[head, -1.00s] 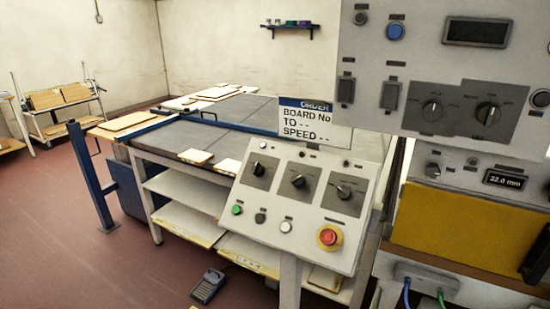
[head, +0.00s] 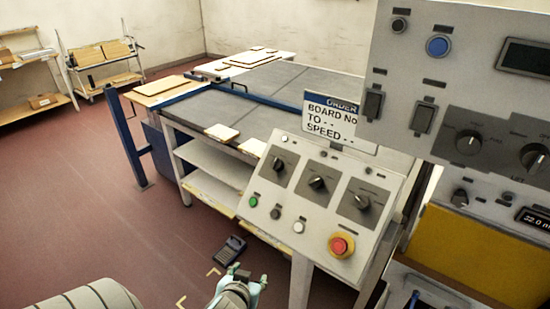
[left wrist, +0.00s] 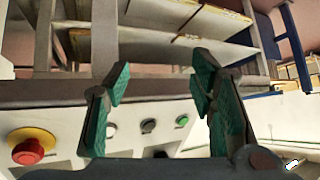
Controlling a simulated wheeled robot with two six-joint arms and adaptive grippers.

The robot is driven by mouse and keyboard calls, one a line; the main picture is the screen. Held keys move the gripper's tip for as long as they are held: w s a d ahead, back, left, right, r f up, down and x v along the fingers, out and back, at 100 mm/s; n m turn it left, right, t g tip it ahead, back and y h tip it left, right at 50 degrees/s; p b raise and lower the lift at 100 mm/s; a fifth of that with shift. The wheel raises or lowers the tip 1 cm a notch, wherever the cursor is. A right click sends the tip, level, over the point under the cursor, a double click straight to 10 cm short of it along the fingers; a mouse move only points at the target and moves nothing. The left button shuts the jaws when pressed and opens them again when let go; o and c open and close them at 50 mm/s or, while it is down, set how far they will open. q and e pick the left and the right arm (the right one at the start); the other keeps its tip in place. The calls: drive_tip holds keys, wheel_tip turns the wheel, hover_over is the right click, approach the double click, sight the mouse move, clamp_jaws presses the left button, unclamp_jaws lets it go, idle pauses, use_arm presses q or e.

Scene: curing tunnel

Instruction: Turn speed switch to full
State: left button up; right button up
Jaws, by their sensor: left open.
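The sloped control panel (head: 318,205) carries three dark rotary switches: a left one (head: 278,166), a middle one (head: 317,184) and a right one (head: 361,203). Their labels are too small to read, so I cannot tell which one is for speed. My left gripper (head: 246,275) is low in front of the panel, at the bottom of the head view. In the left wrist view my left gripper (left wrist: 160,78) is open and empty, its teal pads apart. The panel's buttons show beyond its fingers, and the switches are mostly hidden there. My right gripper is not in view.
A red emergency button (head: 341,245) sits at the panel's lower right, with a green button (head: 253,202) at its left. An order sign (head: 336,118) reads "SPEED - -". A grey upper panel (head: 465,90) stands at right. Red floor (head: 90,220) is clear at left.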

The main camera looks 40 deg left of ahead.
use_arm(q)
drive_tip(key=w+a+r+n+t+y, duration=0.3)
drive_tip(key=w+r+n+t, duration=0.15)
drive_tip(key=w+r, duration=0.45)
drive_tip(key=t, duration=0.3)
approach(275, 167)
drive_tip(key=shift+n+y, duration=0.35)
drive_tip(key=shift+y, duration=0.15)
drive_tip(key=x, duration=0.3)
drive_tip(key=p+x, duration=0.1)
drive_tip(key=x, duration=0.5)
drive_tip(key=shift+w+d+p, duration=0.25)
drive_tip(key=shift+p, duration=0.15)
drive_tip(key=shift+s, duration=0.1)
drive_tip(key=shift+c, duration=0.7)
drive_tip(key=shift+f, duration=0.1)
drive_tip(key=c, duration=1)
